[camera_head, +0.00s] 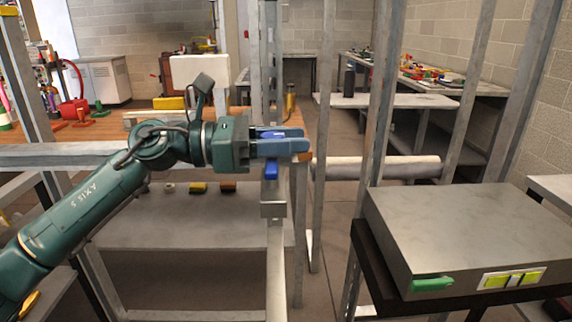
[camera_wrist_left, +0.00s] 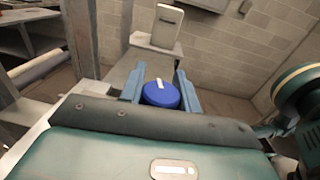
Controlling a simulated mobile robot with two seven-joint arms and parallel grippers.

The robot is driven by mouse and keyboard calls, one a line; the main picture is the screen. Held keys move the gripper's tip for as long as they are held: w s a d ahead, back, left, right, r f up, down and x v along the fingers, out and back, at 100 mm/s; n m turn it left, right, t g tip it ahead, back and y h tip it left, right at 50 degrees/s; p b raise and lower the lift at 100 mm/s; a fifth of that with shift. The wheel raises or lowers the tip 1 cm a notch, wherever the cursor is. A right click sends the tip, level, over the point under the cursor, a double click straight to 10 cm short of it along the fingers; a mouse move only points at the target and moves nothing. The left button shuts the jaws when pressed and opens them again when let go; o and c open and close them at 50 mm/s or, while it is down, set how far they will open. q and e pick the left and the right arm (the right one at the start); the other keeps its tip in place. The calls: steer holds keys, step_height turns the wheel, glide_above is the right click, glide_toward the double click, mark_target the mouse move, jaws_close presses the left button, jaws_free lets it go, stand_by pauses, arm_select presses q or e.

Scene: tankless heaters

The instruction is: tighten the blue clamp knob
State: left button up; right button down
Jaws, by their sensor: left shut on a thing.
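The blue clamp knob (camera_wrist_left: 160,94) shows in the left wrist view as a round deep-blue cap with a pale stripe, between the two lighter blue fingers of my left gripper (camera_wrist_left: 158,78). In the head view the left gripper (camera_head: 298,147) reaches in level from the left at the metal post and is shut on the knob. A deep-blue part (camera_head: 271,169) shows just below the fingers. The fingers hide most of the knob in the head view. My right gripper is not in view.
Upright metal posts (camera_head: 376,100) stand close to the right of the gripper. A pale horizontal pipe (camera_head: 375,167) lies behind them. A grey metal box (camera_head: 465,230) with a green handle (camera_head: 432,284) sits on a dark stand at the right. A workbench with tools is behind.

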arm_select(q)
steer(key=shift+s+m+g+b, duration=0.2)
steer(key=shift+m+g+b, duration=0.25)
steer(key=shift+m+g, duration=0.95)
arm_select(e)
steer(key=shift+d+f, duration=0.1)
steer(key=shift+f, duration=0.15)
arm_select(q)
steer(key=shift+n+g, duration=0.3)
steer(key=o, duration=1)
steer(key=shift+c, duration=0.2)
steer(key=shift+a, duration=0.1)
steer(key=w+a, duration=0.1)
steer(key=a, duration=1.2)
steer(key=shift+w+b, duration=0.2)
steer(key=shift+b, duration=0.15)
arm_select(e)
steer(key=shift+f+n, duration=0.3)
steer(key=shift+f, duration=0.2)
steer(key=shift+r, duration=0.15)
